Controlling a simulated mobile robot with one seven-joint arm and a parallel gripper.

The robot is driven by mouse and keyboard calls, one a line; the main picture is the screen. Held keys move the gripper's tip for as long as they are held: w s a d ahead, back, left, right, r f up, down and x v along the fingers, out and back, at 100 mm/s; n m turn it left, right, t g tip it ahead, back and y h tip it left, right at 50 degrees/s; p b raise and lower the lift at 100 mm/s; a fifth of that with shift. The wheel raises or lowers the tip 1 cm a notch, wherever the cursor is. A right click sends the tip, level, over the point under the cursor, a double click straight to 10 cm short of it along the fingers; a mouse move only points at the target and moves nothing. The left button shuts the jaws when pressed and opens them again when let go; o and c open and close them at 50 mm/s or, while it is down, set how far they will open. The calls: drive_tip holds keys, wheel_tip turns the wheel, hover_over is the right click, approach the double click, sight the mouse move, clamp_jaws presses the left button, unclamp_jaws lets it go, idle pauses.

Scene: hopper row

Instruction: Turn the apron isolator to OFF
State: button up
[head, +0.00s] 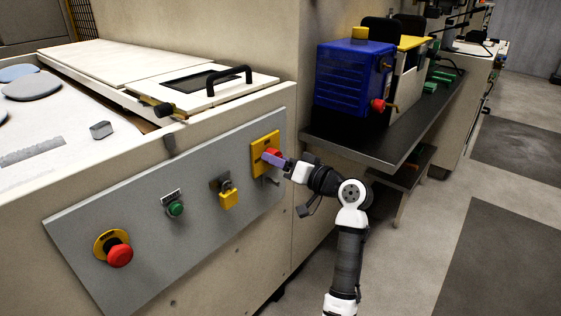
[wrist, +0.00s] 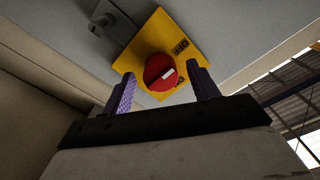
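The apron isolator is a red rotary knob (wrist: 160,73) on a yellow plate (head: 258,151), at the right end of a grey panel (head: 200,210). In the wrist view the yellow plate shows the words OFF and ON, and a pale bar marks the knob, pointing between the two words' side and the lower right, near ON. My gripper (wrist: 159,91) is open, with one purple finger on each side of the knob. In the head view my gripper (head: 276,158) covers part of the knob. I cannot tell whether the fingers touch it.
A dark shelf (head: 370,151) carrying a blue box (head: 352,80) stands just right of my gripper. The floor at right is clear.

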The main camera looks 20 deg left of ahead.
drive_tip(key=v, duration=1.3)
drive_tip(key=shift+s+d, duration=0.15)
drive_tip(key=shift+d, duration=0.2)
idle(1.4)
